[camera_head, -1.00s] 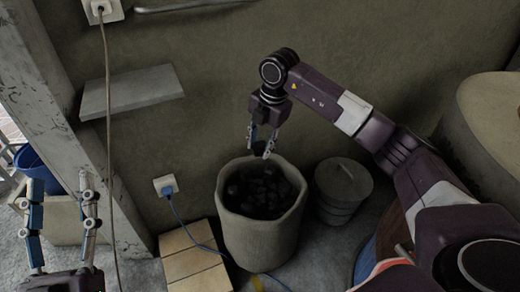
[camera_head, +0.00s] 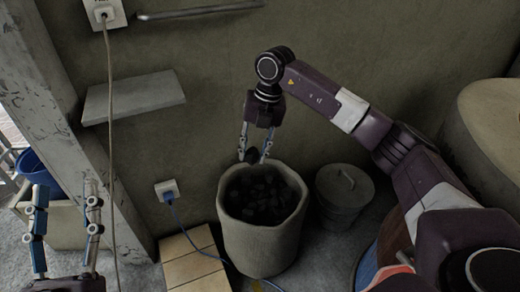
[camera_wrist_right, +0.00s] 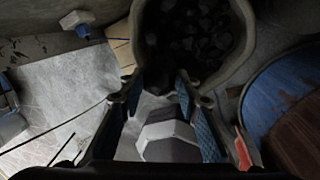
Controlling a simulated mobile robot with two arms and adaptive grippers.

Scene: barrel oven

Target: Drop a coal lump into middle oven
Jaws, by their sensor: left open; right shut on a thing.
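My right gripper (camera_head: 254,155) is shut on a dark coal lump (camera_head: 251,156), just above the back rim of a grey pot (camera_head: 262,245) of coal. In the right wrist view, the lump (camera_wrist_right: 155,82) shows dimly between the fingertips, with the pot's rim (camera_wrist_right: 245,50) behind it. Several black coal lumps (camera_head: 265,200) lie inside the pot. My left gripper (camera_head: 66,192) is open and empty at the lower left. I cannot make out the middle oven; a large beige rounded body (camera_head: 495,125) stands at the right edge.
A lidded grey bin (camera_head: 343,195) stands right of the pot. Tan bricks (camera_head: 195,265) lie to its left, with a blue cable across them. A wall shelf (camera_head: 133,97), a socket (camera_head: 167,188) and a blue bucket (camera_head: 38,172) are further left.

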